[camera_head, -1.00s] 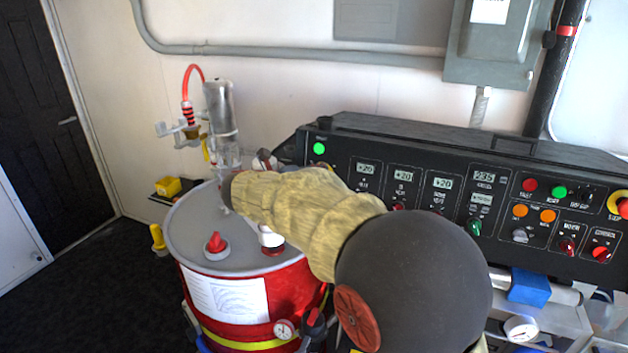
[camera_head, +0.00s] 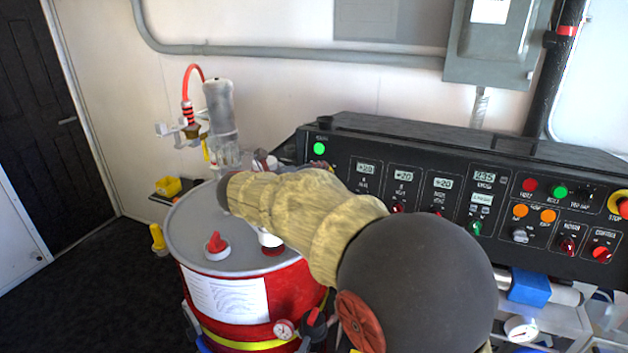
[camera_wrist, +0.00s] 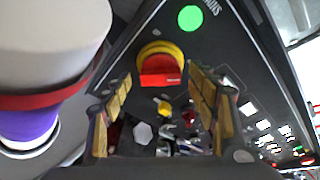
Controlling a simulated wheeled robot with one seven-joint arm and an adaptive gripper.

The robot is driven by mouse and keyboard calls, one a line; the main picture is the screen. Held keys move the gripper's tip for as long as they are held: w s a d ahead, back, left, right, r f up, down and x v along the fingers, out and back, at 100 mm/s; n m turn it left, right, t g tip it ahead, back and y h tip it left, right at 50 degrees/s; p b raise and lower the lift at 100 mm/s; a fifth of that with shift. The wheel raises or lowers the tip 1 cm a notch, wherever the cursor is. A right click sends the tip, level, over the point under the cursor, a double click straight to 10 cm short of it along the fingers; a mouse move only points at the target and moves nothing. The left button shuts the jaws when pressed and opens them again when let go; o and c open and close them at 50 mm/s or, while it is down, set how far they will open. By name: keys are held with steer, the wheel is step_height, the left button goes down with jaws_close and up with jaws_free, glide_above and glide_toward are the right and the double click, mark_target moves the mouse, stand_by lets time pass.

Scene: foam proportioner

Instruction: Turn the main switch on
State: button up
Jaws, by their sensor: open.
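The main switch (camera_wrist: 161,68) is a red handle on a yellow round plate on the black panel, below a lit green lamp (camera_wrist: 190,18) in the wrist view. My gripper (camera_wrist: 160,82) is open, with its yellow-padded fingers to the left and right of the switch and nothing held. I cannot tell how far the fingertips are from the handle. In the head view the lamp (camera_head: 319,148) shows at the panel's upper left, while my covered arm hides the switch and the gripper.
The control panel (camera_head: 455,190) carries displays, knobs and lamps. A red drum (camera_head: 230,300) with a grey lid stands left of it. In the wrist view a white and purple cylinder (camera_wrist: 45,50) with a red band is close on the left. A grey box (camera_head: 497,45) hangs above.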

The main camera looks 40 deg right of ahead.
steer(key=v, duration=1.1)
